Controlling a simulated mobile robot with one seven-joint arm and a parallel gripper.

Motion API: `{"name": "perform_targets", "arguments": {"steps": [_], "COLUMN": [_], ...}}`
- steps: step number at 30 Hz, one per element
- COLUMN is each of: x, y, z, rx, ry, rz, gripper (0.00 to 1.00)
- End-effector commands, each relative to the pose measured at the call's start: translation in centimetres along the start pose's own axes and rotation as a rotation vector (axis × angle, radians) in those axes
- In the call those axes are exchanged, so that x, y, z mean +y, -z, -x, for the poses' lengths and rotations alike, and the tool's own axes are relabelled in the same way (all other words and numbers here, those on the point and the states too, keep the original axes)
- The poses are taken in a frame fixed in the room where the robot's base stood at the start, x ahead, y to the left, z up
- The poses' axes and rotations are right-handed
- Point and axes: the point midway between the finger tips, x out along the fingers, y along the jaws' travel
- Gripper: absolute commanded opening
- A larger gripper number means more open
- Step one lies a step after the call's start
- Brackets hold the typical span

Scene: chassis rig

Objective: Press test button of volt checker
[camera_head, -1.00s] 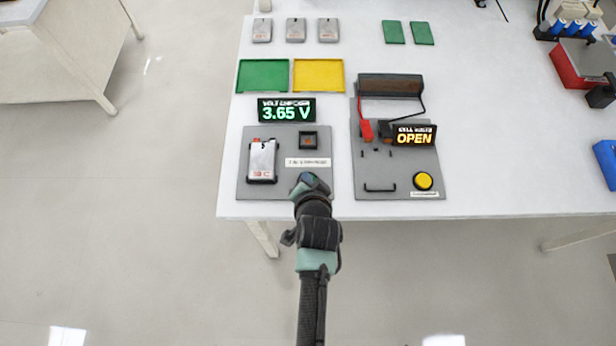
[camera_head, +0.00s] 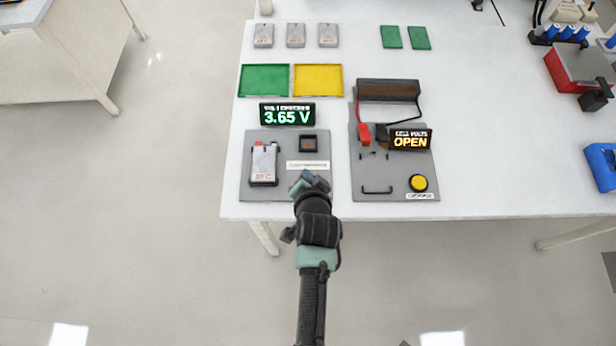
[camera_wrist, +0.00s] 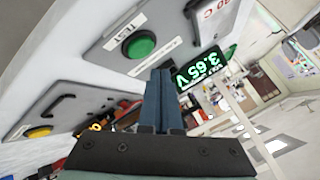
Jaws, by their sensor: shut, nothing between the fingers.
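The volt checker is a grey panel (camera_head: 258,140) at the table's front left. Its display (camera_head: 287,114) reads 3.65 V in green; it also shows in the wrist view (camera_wrist: 201,69). A grey cell (camera_head: 263,162) sits in its holder. The round green test button (camera_wrist: 139,43), beside a TEST label, shows in the wrist view. In the head view my gripper largely hides that part of the panel. My gripper (camera_head: 315,183) is over the panel's front right part. In the wrist view its fingers (camera_wrist: 164,75) are together, empty, and appear apart from the button.
A second grey panel (camera_head: 375,175) stands to the right, with a yellow button (camera_head: 418,183) and a display (camera_head: 411,140) reading OPEN. Green (camera_head: 264,80) and yellow (camera_head: 318,80) trays lie behind. Several cells lie at the back.

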Motion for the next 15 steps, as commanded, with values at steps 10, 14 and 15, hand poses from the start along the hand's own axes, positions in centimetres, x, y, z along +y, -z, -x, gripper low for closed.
{"name": "perform_targets", "arguments": {"steps": [10, 14, 15], "x": [-1.7, -1.6, -1.6], "y": [1.7, 1.6, 1.6], "z": [2.4, 2.2, 2.2], "rx": [0.000, 0.000, 0.000], "ry": [-0.001, -0.001, -0.001], "rz": [0.000, 0.000, 0.000], "gripper": [0.00, 0.00, 0.00]}}
